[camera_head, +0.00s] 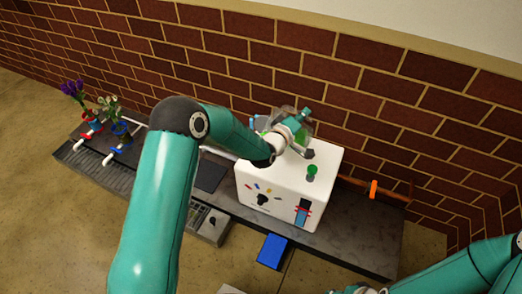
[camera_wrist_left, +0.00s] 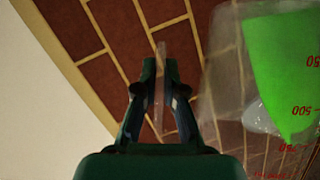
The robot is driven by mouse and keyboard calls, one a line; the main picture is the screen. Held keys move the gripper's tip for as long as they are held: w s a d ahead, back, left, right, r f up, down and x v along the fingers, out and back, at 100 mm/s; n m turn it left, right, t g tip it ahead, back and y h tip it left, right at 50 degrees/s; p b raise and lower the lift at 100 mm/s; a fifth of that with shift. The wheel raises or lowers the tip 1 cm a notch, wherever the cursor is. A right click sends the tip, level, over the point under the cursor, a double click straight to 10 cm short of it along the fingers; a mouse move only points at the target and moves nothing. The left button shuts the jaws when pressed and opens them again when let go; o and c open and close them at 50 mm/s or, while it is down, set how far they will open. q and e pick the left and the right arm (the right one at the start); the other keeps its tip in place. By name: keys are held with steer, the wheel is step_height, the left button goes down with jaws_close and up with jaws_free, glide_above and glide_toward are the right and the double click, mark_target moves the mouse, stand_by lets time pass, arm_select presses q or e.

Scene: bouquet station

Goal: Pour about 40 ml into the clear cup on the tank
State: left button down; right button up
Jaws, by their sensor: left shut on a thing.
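My left gripper (camera_head: 296,124) is above the back of the white tank (camera_head: 285,188). Its fingers, also in the left wrist view (camera_wrist_left: 160,85), are shut on a thin clear strip, apparently the handle of a clear jug (camera_wrist_left: 228,75) with red volume marks. Green liquid (camera_wrist_left: 285,65) lies at a slant inside it. I cannot make out the clear cup with certainty; the gripper and jug cover that area. My right gripper (camera_head: 362,289) is only partly in view at the bottom edge, its jaws unclear.
A blue block (camera_head: 272,251) is in front. Flowers in holders (camera_head: 108,127) stand at the left. A brick wall (camera_head: 400,95) rises close behind.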

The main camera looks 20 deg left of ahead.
arm_select(q)
steer(key=shift+d+r, duration=0.15)
steer(key=shift+d, duration=0.25)
steer(key=shift+d, duration=0.2)
stand_by(0.5)
steer(key=shift+d+f+m+b, duration=0.3)
steer(key=shift+d+f+b, duration=0.4)
steer(key=shift+f, duration=0.2)
steer(key=shift+d+f+m+g+y+b, duration=0.35)
steer(key=shift+d+f+m+g+y, duration=0.2)
steer(key=shift+d+f+m, duration=0.45)
steer(key=shift+f+m, duration=0.1)
steer(key=shift+m, duration=0.2)
steer(key=shift+f+y, duration=0.1)
steer(key=shift+y, duration=0.15)
